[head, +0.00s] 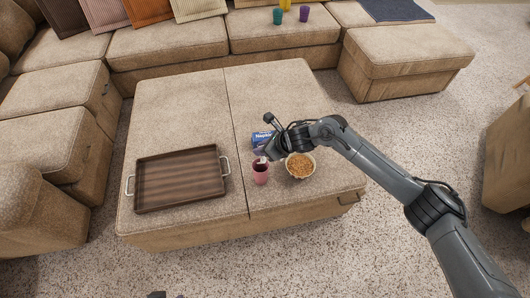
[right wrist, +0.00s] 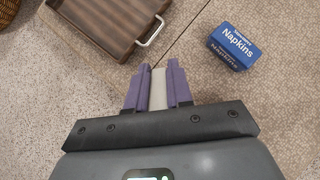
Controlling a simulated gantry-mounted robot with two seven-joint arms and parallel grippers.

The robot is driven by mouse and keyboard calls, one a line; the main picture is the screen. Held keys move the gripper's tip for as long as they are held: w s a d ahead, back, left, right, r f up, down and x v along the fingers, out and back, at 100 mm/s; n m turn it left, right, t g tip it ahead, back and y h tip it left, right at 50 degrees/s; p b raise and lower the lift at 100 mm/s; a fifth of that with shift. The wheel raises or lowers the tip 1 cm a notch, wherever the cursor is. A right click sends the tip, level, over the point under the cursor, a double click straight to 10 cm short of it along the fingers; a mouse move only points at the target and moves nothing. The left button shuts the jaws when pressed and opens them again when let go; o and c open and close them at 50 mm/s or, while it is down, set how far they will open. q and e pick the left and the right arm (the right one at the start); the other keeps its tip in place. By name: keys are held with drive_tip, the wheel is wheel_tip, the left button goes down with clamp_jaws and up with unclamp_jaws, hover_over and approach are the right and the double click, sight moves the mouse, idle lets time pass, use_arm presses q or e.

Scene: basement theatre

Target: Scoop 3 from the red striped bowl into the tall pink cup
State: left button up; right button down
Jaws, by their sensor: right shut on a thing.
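The red striped bowl (head: 289,174), pale-rimmed and holding orange-brown bits (head: 300,165), stands on the right part of the beige ottoman. My forearm passes close behind it; its stripes are too small to make out. The tall pink cup (head: 260,176) stands upright just left of the bowl. My right gripper (head: 266,156) is over the cup's rim. In the right wrist view its purple fingers (right wrist: 158,88) are shut on a pale, flat-looking scoop handle (right wrist: 158,90). A small whitish part shows at the cup's mouth; the scoop's far end and any load are hidden. My left gripper is not in view.
A blue napkins box (head: 260,138) lies behind the cup and also shows in the right wrist view (right wrist: 233,46). A brown wooden tray (head: 178,204) with metal handles fills the ottoman's left part. Coloured cups (head: 278,16) stand on the far sofa.

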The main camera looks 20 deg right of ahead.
drive_tip(key=s+d+t+y+b, duration=0.6)
drive_tip(key=t+y+b, duration=0.1)
drive_tip(key=b, duration=0.7)
drive_tip(key=shift+d+r, duration=0.15)
drive_tip(key=shift+r, duration=0.1)
idle(0.6)
drive_tip(key=shift+s, duration=0.1)
drive_tip(key=shift+r, duration=0.1)
idle(0.4)
